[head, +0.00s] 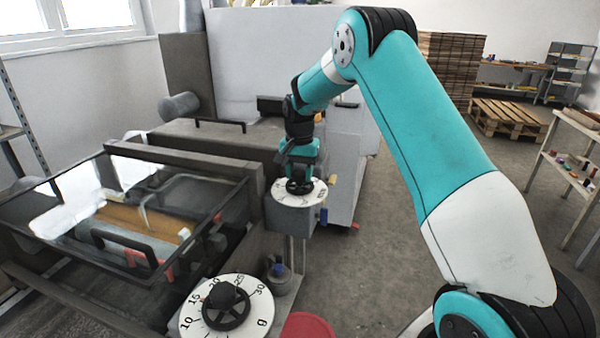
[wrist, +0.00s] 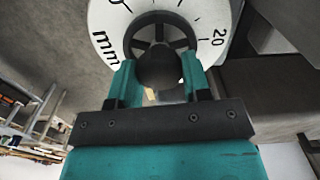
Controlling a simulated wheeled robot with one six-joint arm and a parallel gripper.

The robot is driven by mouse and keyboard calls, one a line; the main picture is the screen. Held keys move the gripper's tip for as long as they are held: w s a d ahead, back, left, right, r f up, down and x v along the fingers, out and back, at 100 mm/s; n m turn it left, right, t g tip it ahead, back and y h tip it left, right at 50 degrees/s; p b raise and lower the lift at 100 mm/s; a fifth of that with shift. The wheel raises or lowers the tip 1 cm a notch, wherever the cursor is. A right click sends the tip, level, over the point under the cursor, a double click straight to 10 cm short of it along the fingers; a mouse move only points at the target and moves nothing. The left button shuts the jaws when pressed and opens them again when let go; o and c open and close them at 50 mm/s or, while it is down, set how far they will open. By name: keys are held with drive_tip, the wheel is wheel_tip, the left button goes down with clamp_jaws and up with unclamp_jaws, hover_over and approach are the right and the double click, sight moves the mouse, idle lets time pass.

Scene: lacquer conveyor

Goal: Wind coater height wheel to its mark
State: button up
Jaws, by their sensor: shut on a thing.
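The hand wheel (head: 299,187) with a dark spoked rim sits on a white dial (head: 283,197) on the far machine post. In the wrist view the wheel (wrist: 188,28) lies on the white dial (wrist: 103,20), printed with "mm" and "20". My gripper (head: 300,172) is over this wheel from above. In the wrist view my gripper (wrist: 159,72) has its two teal fingers on either side of the dark round knob at the wheel, shut on it. The far part of the dial is cut off in the wrist view, and I cannot make out a mark.
A second dial (head: 255,320) with a black handwheel (head: 227,306) and numbers from 10 to 30 stands nearer. A glass-lidded coater (head: 130,215) is at left. A red round thing (head: 308,326) is at the bottom. Open floor (head: 385,240) lies to the right.

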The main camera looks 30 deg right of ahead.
sight(299, 172)
drive_tip(key=m, duration=0.4)
drive_tip(key=shift+w+r, duration=0.2)
drive_tip(key=shift+r, duration=0.05)
drive_tip(key=shift+m, duration=1.9)
drive_tip(key=o, duration=0.9)
drive_tip(key=shift+a, duration=0.1)
drive_tip(key=shift+s+f, duration=0.1)
drive_tip(key=shift+f, duration=0.05)
wheel_tip(299, 172, up, 18)
drive_tip(key=b, duration=0.3)
drive_tip(key=shift+f, duration=0.25)
